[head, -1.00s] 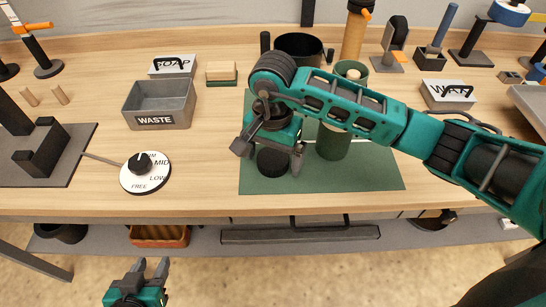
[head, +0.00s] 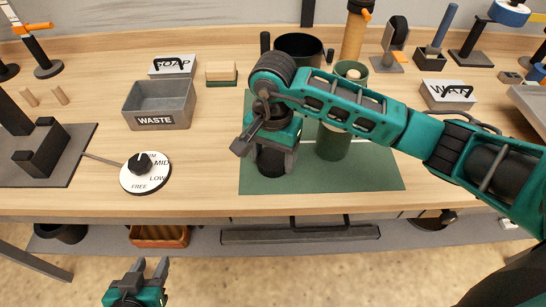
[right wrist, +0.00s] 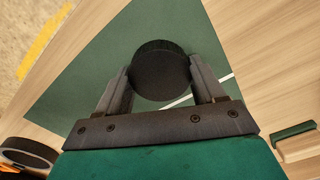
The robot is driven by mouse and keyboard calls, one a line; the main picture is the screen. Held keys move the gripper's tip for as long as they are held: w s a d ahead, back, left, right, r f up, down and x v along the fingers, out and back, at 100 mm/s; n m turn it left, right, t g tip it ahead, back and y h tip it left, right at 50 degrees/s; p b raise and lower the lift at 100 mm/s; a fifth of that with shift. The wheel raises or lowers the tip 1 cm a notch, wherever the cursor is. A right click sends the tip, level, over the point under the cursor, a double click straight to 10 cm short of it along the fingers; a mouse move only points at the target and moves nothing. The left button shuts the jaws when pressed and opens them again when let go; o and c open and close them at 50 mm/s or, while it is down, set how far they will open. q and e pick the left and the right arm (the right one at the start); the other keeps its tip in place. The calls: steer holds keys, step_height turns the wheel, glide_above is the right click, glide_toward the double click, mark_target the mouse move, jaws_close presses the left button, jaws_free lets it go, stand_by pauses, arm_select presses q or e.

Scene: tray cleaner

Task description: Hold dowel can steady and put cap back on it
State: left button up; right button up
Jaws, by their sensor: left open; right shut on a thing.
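A black round cap (head: 270,163) is at the left part of the green mat (head: 370,178). My right gripper (head: 268,160) points down and is shut on it. The right wrist view shows the cap (right wrist: 160,70) as a dark disc between both fingers; whether it still rests on the mat is unclear. A green can (head: 333,145), likely the dowel can, stands upright on the mat just right of the cap. My right forearm passes over it and hides part of its top. My left gripper (head: 151,268) is open and empty, low in front of the table.
A grey WASTE bin (head: 160,103) and a dial (head: 145,172) are on the left. A black round pot (head: 299,46), another green container (head: 351,70) and an orange-brown cylinder (head: 355,35) stand behind. The mat's front right is clear.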

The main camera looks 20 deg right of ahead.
mark_target(273, 158)
step_height(273, 158, up, 20)
steer(key=p, duration=0.1)
steer(key=shift+p, duration=0.35)
steer(key=shift+f, duration=0.1)
stand_by(0.4)
